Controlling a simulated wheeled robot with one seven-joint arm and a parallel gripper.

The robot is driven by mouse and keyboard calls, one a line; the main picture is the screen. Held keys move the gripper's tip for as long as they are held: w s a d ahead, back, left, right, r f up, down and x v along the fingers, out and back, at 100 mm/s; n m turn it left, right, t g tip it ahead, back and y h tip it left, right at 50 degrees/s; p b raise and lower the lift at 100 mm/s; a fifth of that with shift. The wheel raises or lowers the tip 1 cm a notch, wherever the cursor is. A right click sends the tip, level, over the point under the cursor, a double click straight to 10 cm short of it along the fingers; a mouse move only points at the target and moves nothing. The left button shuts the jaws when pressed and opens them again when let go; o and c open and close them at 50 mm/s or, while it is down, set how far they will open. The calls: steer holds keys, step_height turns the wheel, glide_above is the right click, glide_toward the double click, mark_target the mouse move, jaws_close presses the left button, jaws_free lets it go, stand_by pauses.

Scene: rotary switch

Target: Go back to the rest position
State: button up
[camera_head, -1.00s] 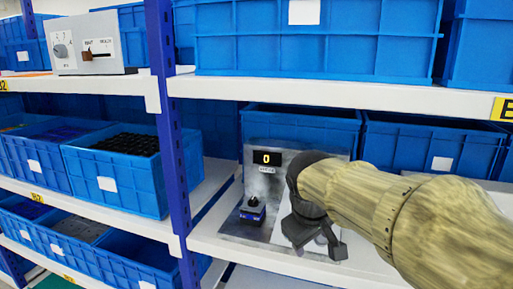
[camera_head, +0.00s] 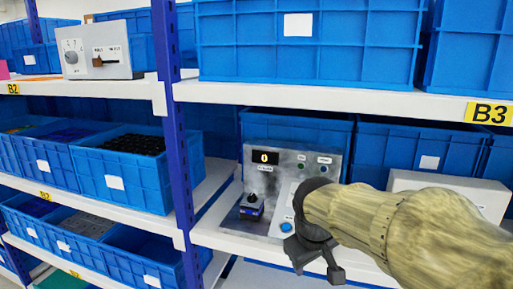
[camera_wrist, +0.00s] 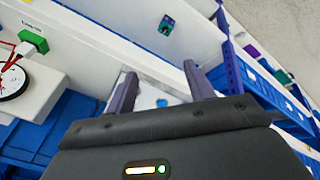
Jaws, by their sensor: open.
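My gripper (camera_head: 318,262) is at the end of my arm, in front of the middle shelf. In the wrist view its two fingers (camera_wrist: 160,82) stand apart with nothing held between them. The grey control panel (camera_head: 287,160) stands on the shelf behind the gripper. A blue round button (camera_head: 286,227) is just left of my arm. The gripper is apart from the switch, to its right and lower. My arm hides the panel's lower right part.
Blue crates (camera_head: 310,43) fill the shelf above. Its white edge (camera_head: 330,94) runs over the panel. A blue post (camera_head: 175,130) stands left of it. A white box (camera_head: 450,190) sits to the right behind my arm. Another switch box (camera_head: 95,50) is at upper left.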

steer(key=s+d+f+m+g+y+p, duration=0.1)
steer(key=s+d+f+m+p, duration=0.2)
steer(key=s+f+m+p, duration=0.2)
steer(key=s+f+p, duration=0.1)
steer(key=s+f, duration=0.2)
steer(key=s, duration=0.1)
steer(key=shift+d+f+g+p, duration=0.2)
steer(key=shift+f+g+p, duration=0.1)
steer(key=shift+f+p, duration=0.1)
stand_by(2.5)
